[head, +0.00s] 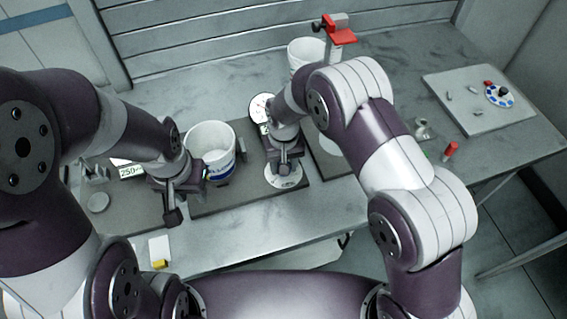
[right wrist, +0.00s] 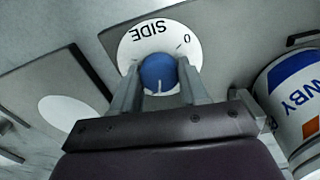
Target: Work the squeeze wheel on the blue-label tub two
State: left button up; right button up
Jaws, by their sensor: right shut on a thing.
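A white tub (head: 210,150) with a blue label band stands left of my right gripper in the head view. My right gripper (right wrist: 158,82) is shut on a blue knob (right wrist: 157,70), one finger on each side. The knob sits on a white dial (right wrist: 133,50) marked "SIDE" and "0". My left gripper (head: 173,192) is just left of the tub; its fingertips are hidden, so its opening cannot be told.
A display reading "250" (head: 131,171) is beside my left arm. Another white dial (head: 259,105) lies behind my right gripper. A second white tub (head: 304,50) and a red-topped device (head: 340,32) stand at the back. A grey board (head: 468,118) with small parts and a red object (head: 451,149) are at right.

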jog(key=shift+w+r+m, duration=0.1)
jog(key=shift+m, duration=0.9)
jog(key=o, duration=1.1)
jog(key=shift+c, duration=0.2)
jog(key=shift+r, duration=0.25)
notch_tip(320, 180, up, 12)
jog(key=b, duration=0.2)
